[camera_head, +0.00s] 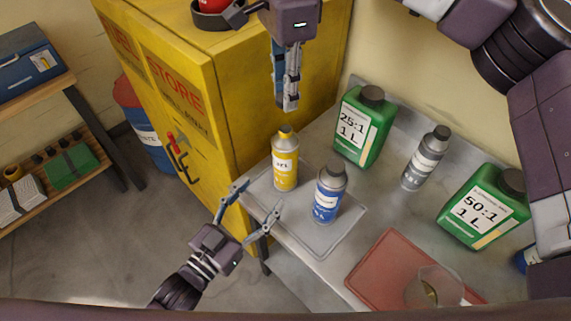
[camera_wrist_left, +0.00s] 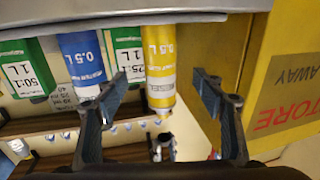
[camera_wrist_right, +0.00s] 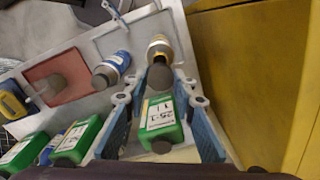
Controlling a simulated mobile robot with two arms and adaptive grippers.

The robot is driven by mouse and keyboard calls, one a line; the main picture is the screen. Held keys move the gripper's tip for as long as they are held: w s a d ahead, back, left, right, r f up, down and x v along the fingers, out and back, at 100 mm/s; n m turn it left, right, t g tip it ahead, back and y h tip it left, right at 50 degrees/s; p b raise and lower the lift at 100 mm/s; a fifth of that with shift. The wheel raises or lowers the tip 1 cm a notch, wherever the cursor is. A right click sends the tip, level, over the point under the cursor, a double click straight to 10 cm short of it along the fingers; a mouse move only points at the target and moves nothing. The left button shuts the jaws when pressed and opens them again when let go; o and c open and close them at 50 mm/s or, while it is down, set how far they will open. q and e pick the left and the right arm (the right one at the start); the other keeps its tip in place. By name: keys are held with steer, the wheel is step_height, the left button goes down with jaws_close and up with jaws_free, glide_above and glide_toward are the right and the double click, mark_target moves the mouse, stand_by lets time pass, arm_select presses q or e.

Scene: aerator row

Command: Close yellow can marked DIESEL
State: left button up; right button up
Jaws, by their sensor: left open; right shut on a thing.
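The yellow can (camera_head: 285,168) stands upright near the left end of the tray. Its narrow yellow top is bare, and its label shows partly as "ESEL" in the left wrist view (camera_wrist_left: 159,60). My right gripper (camera_head: 288,106) points down above the can. In the right wrist view its fingers are shut on a round dark grey cap (camera_wrist_right: 160,77), which hides part of the can (camera_wrist_right: 158,48); the cap is hard to make out in the head view. My left gripper (camera_head: 259,197) is open and empty in front of the table edge, its fingers pointing toward the can without touching it.
A blue can (camera_head: 328,195) stands close right of the yellow one on the grey tray (camera_head: 318,240). Green jugs (camera_head: 362,128) (camera_head: 484,210) and a grey bottle (camera_head: 425,160) stand behind and right. A yellow cabinet (camera_head: 225,110) borders the table's left side.

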arm_select(q)
steer(key=x, duration=1.1)
steer(key=shift+c, duration=0.4)
jaws_close()
arm_select(e)
glide_above(286, 129)
steer(key=shift+f, duration=2.5)
steer(key=shift+f, duration=0.9)
steer(key=shift+f, duration=0.6)
